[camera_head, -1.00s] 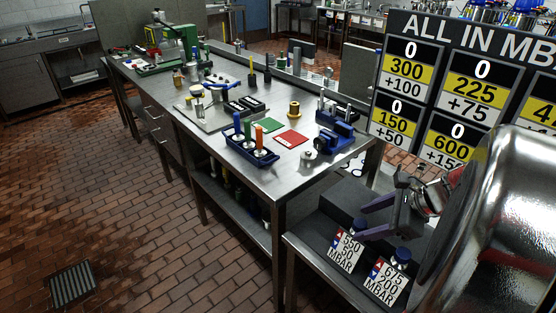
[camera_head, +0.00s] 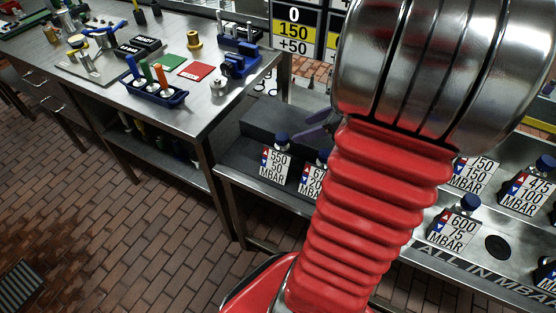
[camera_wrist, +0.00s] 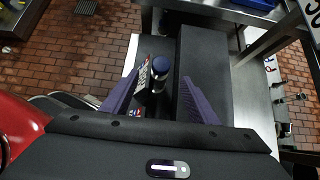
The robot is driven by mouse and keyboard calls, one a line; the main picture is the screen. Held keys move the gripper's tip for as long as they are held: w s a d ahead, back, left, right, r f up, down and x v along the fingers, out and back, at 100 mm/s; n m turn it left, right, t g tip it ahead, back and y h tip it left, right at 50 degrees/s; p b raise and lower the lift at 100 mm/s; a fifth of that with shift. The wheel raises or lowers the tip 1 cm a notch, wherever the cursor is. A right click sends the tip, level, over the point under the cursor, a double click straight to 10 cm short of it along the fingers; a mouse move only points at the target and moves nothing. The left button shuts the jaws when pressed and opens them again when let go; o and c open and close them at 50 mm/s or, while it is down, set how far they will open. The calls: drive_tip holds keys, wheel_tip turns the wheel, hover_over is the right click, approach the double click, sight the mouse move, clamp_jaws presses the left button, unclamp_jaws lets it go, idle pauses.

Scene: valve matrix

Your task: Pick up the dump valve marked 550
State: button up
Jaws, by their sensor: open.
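The dump valve marked 550 (camera_head: 275,165) stands upright on the metal shelf in the head view. It has a blue cap and a white plate reading 550, 50 MBAR. My gripper (camera_head: 318,128) shows purple fingers just right of and behind this cap, partly hidden by my arm. In the wrist view my open gripper (camera_wrist: 160,82) has a finger on each side of a blue-capped valve (camera_wrist: 161,66). That valve's plate is seen edge-on and unreadable, so I cannot tell which valve it is. No contact is visible.
A second valve (camera_head: 311,178), partly hidden by my arm, stands close right of the 550 one. A dark block (camera_head: 275,122) lies behind them. The valve marked 600 (camera_head: 455,225) and others stand on the right. A metal workbench (camera_head: 215,115) is at left.

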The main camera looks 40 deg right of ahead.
sight(285, 137)
drive_tip(key=x, duration=0.6)
drive_tip(key=shift+w+a+f, duration=0.1)
drive_tip(key=shift+w+f, duration=0.05)
drive_tip(key=shift+f, duration=0.05)
drive_tip(key=shift+x, duration=2.65)
clamp_jaws()
